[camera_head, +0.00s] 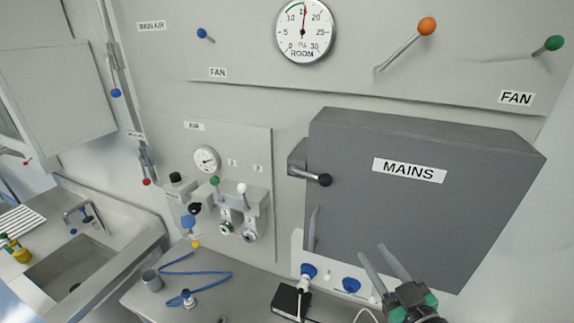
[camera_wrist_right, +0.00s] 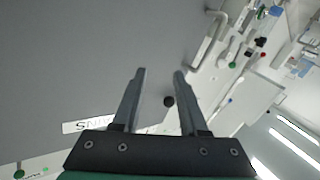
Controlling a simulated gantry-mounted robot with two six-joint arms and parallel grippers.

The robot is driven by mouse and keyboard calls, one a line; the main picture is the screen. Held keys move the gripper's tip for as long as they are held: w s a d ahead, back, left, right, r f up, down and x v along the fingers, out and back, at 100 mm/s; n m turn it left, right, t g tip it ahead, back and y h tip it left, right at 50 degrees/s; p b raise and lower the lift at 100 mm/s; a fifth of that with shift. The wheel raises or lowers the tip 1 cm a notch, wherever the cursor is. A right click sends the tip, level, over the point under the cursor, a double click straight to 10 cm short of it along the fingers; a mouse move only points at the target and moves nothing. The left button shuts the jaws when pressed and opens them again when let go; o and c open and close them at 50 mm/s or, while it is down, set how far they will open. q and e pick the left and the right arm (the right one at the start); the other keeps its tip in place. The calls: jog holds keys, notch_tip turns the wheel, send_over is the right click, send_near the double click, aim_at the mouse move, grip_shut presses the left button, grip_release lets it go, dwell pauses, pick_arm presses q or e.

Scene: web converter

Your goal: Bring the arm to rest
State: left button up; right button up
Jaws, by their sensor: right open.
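My right gripper (camera_head: 383,262) shows at the bottom right of the head view, in front of the lower part of the grey MAINS box (camera_head: 430,215). Its two fingers are apart with nothing between them. In the right wrist view the open fingers (camera_wrist_right: 158,88) point up the picture across the grey box face (camera_wrist_right: 70,60). The black knob (camera_wrist_right: 168,101) of the box shows behind the gap between the fingers, apart from them. The same knob (camera_head: 324,180) is at the box's left edge in the head view. My left gripper is not in view.
A counter (camera_head: 215,285) below holds a blue cable (camera_head: 205,273), a grey cup (camera_head: 152,280) and a black box (camera_head: 290,301). A sink (camera_head: 85,265) is at the left. Levers with orange (camera_head: 426,26) and green (camera_head: 553,43) knobs stick out above the MAINS box.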

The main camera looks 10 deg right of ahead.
jog(key=a+r+n+t+y, duration=0.15)
jog(key=a+r+t, duration=0.35)
jog(key=r, duration=1)
jog(key=s+a+r+m+t, duration=0.1)
jog(key=s+a+r+t, duration=0.1)
jog(key=s+r, duration=0.4)
jog(key=s+a+r+m+t+y, duration=0.1)
jog(key=s+r, duration=0.5)
jog(key=r, duration=0.9)
jog(key=shift+s+a+m+t, duration=0.15)
jog(key=shift+a+m+t, duration=0.5)
jog(key=shift+t, duration=0.45)
